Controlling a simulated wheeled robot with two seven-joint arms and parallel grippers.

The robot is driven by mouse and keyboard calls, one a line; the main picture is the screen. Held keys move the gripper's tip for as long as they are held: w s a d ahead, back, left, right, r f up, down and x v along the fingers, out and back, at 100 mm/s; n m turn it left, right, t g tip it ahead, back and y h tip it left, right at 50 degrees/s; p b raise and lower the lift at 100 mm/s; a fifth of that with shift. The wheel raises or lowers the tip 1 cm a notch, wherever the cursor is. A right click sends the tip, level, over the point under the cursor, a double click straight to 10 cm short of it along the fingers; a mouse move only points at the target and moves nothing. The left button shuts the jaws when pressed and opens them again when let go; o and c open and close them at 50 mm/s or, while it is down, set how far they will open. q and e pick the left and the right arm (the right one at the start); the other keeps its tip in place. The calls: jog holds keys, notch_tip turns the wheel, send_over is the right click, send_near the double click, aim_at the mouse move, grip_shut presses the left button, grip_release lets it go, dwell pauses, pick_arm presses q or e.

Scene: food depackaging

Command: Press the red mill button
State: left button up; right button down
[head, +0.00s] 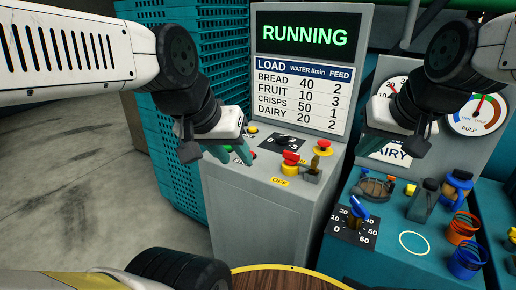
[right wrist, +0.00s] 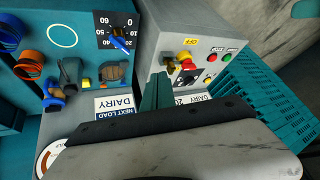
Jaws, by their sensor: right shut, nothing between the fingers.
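The grey mill box (head: 235,215) has a small red button (right wrist: 212,57) beside a green one (right wrist: 228,57), best seen in the right wrist view. In the head view, the red button is small and lies close to the teal fingers of my left gripper (head: 232,152). These fingers hang low over the labelled button area; whether they touch is unclear, and their gap is hard to judge. My right gripper (right wrist: 157,90) is shut and empty, beside the mill panel in the right wrist view.
A red knob on a yellow base (head: 291,163) and an OFF label (head: 279,182) sit on the same panel. The display (head: 305,36) reads RUNNING. Blue crates (head: 190,190) stand left; a teal console (head: 375,265) with a blue-handled dial (head: 357,210) stands right.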

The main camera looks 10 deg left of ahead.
jog(key=w+a+f+y, duration=0.1)
jog(key=w+a+f, duration=0.2)
jog(key=w+a, duration=0.6)
jog(key=w+a+f+y, duration=0.1)
jog(key=w+a+f, duration=0.2)
jog(key=w+a, duration=0.6)
jog(key=w+a+f+y, duration=0.2)
jog(key=w+a+f, duration=0.1)
jog(key=w+a, duration=0.6)
jog(key=a, duration=0.3)
jog(key=shift+w+m, duration=0.15)
jog(key=shift+m, duration=0.15)
jog(key=shift+f, duration=4.4)
jog(key=shift+f, duration=0.4)
